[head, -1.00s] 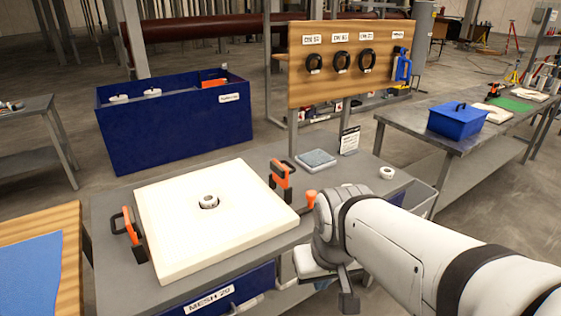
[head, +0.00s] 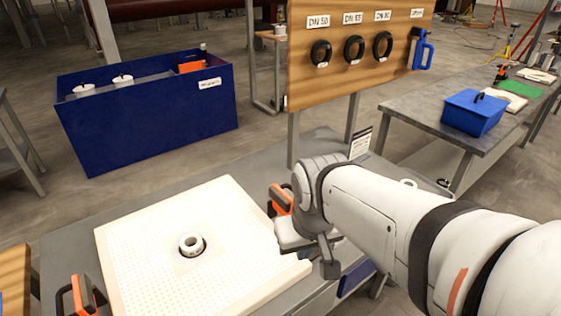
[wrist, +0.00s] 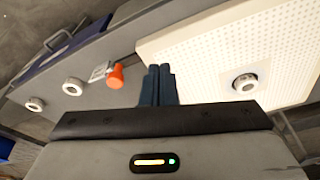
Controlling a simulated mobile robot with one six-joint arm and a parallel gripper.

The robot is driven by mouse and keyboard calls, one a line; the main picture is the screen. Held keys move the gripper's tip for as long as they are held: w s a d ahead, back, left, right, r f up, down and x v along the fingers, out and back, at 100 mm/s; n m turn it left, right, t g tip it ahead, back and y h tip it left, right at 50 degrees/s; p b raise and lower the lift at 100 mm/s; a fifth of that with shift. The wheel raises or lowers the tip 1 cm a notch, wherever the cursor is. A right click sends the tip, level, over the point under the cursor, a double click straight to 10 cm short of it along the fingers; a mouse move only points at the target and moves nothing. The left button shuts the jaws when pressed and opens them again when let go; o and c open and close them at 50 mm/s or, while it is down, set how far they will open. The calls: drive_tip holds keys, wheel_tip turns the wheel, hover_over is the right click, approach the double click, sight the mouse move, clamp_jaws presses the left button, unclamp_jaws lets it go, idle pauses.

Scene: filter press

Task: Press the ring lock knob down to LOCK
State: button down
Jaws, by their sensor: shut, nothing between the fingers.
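An orange knob (wrist: 116,76) on a small metal bracket stands on the grey bench top in the wrist view; I take it for the ring lock knob. No LOCK mark is readable. My gripper (wrist: 159,68) is shut and empty, its two dark fingers together. In the picture, the fingertips are just right of the knob, apart from it, near the edge of the cream perforated plate (wrist: 205,50). My arm hides the knob in the head view.
Orange-handled clamps (head: 282,199) stand by the plate. A wooden board (head: 300,75) with black rings rises behind the bench. A blue bin (head: 150,125) stands behind at left.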

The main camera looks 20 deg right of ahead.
drive_tip(key=shift+s+a+r, duration=0.1)
drive_tip(key=w+d+r+n+g, duration=0.1)
drive_tip(key=w+d+n, duration=0.2)
drive_tip(key=n, duration=0.4)
drive_tip(key=w+d+r+n+g+p, duration=0.1)
drive_tip(key=w+d+n, duration=0.2)
drive_tip(key=w+n, duration=0.3)
drive_tip(key=w+d+r+n+g+h+p, duration=0.1)
drive_tip(key=w+d+r+n, duration=0.1)
drive_tip(key=n, duration=0.7)
drive_tip(key=w+d, duration=0.1)
drive_tip(key=w, duration=0.1)
drive_tip(key=shift+w, duration=0.35)
drive_tip(key=shift+d, duration=0.1)
drive_tip(key=f, duration=0.4)
drive_tip(key=d+f, duration=0.1)
drive_tip(key=f, duration=0.8)
drive_tip(key=shift+s+d+f, duration=0.2)
drive_tip(key=shift+s+f, duration=0.15)
drive_tip(key=shift+f, duration=0.05)
